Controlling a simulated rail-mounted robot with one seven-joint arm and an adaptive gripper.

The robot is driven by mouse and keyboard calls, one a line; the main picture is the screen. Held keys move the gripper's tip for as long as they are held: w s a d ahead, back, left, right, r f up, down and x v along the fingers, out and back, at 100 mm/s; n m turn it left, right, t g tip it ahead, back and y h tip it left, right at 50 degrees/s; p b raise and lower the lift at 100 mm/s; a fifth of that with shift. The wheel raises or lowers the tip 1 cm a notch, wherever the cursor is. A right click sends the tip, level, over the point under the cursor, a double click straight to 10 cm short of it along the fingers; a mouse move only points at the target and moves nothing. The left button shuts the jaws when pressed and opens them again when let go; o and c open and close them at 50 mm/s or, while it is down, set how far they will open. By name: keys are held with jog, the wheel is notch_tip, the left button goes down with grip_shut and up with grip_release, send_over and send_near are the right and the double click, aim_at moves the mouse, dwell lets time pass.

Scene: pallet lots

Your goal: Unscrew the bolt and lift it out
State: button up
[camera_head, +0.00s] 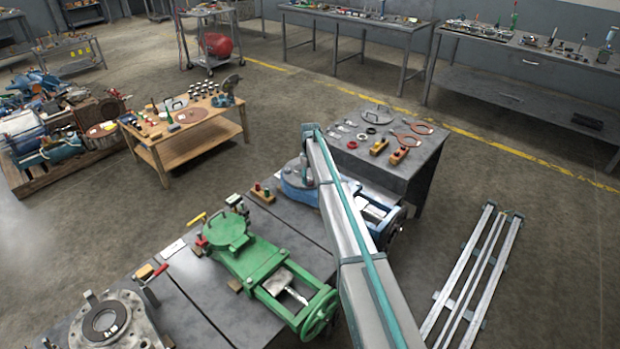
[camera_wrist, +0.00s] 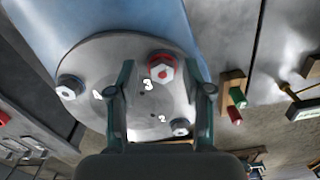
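In the wrist view a round grey flange cover (camera_wrist: 120,75) sits on a blue body. A hex bolt with a red-marked head (camera_wrist: 162,70) is seated in it by the number 3. Two plain bolts show, one at the left (camera_wrist: 70,87) and one by the number 2 (camera_wrist: 180,128). My gripper (camera_wrist: 167,84) is open, its two fingers apart on either side of the red-marked bolt, with gaps visible. I cannot tell how far the fingertips are from the cover. In the head view the blue valve (camera_head: 298,190) is partly hidden by my arm; my gripper is not clearly visible there.
A green valve (camera_head: 248,250) stands on the same bench, left of the blue one. A grey flanged part (camera_head: 103,322) is at the front left. Small red and green pieces (camera_wrist: 235,103) lie right of the cover. A grey table (camera_head: 425,165) with rings and tools stands behind.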

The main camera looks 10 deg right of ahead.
aim_at(310, 180)
jog(key=shift+a, duration=0.1)
jog(key=shift+r+p, duration=1.25)
jog(key=shift+r, duration=2.3)
jog(key=shift+f, duration=0.1)
